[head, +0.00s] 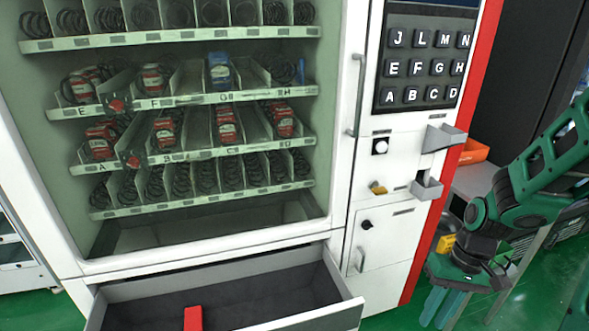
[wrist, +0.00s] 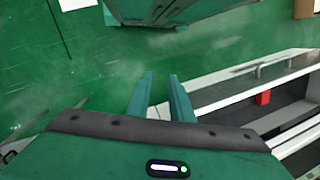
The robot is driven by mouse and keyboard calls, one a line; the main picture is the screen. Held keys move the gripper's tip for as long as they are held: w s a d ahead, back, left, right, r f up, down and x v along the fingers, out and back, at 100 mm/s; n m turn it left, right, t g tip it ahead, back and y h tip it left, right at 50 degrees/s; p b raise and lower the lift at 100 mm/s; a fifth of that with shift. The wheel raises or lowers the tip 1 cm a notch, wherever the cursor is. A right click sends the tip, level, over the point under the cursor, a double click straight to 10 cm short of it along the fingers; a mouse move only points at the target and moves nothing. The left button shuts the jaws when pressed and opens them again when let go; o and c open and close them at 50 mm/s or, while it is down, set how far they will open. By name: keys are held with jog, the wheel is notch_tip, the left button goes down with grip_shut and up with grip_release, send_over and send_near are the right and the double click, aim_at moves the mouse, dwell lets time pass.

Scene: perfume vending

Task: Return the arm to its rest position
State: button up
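My arm is folded at the right of the head view, in green and black. My gripper (head: 438,318) points down to the right of the vending machine (head: 400,232), over the green floor. In the wrist view my gripper (wrist: 161,78) shows two green fingers with a gap between them and nothing held. A red box (head: 193,318) lies in the machine's open lower drawer (head: 285,306). The box also shows in the wrist view (wrist: 263,98), well away from the fingers.
The drawer juts out from the machine's front. Red packages and one blue package (head: 220,74) stand on the shelves behind the glass. A grey table (head: 476,181) with an orange bin (head: 474,152) stands behind my arm. Green floor (wrist: 60,90) is clear beside the gripper.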

jog(key=s+d+r+m+h, duration=0.1)
jog(key=s+d+r+m, duration=0.1)
jog(key=s+d+r, duration=0.3)
jog(key=s+d+r+m+t+h, duration=0.1)
jog(key=s+d+r+m, duration=0.2)
jog(key=s+r, duration=0.3)
notch_tip(320, 180, up, 4)
jog(key=shift+s+d+r+t, duration=0.2)
jog(key=shift+d+t, duration=0.1)
jog(key=shift+d, duration=0.55)
jog(key=shift+w, duration=0.15)
jog(key=shift+w+f, duration=0.25)
jog(key=shift+w, duration=0.25)
